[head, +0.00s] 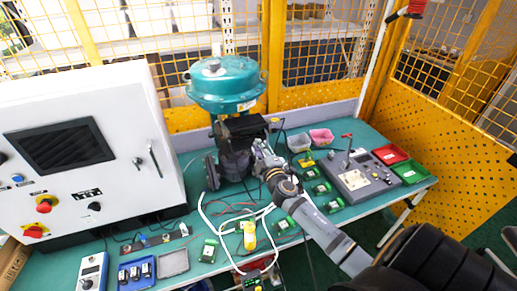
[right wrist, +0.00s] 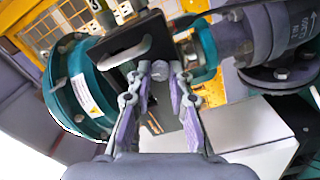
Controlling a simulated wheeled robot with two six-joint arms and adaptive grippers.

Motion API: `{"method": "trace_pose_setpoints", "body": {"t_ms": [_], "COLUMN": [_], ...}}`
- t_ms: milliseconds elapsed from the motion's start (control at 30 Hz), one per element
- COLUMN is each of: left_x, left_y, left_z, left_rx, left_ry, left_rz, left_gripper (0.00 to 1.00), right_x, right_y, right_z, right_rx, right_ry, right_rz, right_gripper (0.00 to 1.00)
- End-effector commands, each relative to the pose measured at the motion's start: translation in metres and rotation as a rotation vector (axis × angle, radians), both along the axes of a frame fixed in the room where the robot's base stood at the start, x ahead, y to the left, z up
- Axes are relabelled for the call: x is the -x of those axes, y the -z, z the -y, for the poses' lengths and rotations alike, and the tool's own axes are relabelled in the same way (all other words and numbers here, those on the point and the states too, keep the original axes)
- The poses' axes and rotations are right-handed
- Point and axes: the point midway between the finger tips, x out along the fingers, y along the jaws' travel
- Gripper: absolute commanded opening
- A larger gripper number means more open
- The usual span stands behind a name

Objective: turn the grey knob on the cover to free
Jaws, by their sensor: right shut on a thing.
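The positioner (head: 243,128) is a dark box below the teal actuator (head: 225,85) on the valve. My right gripper (head: 264,153) reaches it from the front right in the head view. In the right wrist view my right gripper (right wrist: 161,78) has its fingers closed on the small grey knob (right wrist: 160,69), one finger on each side. The dark cover (right wrist: 165,118) shows partly between the fingers. The knob's marking and the setting it points to cannot be read. In the head view the gripper hides the knob. My left gripper is not in view.
A white control cabinet (head: 87,145) stands on the left of the green bench. White cable (head: 207,218) loops in front of the valve. A grey test box (head: 355,179) and red (head: 390,154) and green (head: 411,172) trays stand at right. A black slotted bracket (right wrist: 127,49) is close to the fingers.

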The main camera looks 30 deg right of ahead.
Motion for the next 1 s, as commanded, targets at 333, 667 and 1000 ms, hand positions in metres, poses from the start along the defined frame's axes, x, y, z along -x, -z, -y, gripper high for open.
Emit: {"method": "trace_pose_setpoints", "body": {"t_ms": [333, 667, 1000], "left_x": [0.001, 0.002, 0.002], "left_y": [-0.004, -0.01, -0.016], "left_z": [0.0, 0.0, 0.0], "left_rx": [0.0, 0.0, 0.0], "left_ry": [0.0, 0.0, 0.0], "left_rz": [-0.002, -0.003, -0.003], "left_gripper": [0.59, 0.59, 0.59], "right_x": [0.0, 0.0, 0.0], "right_y": [0.001, 0.001, 0.002], "right_z": [0.0, 0.0, 0.0], "right_rx": [0.318, 0.619, 0.877], "right_ry": [-0.001, -0.001, -0.002], "right_rz": [-0.078, -0.151, -0.213], "right_gripper": [0.0, 0.0, 0.0]}}
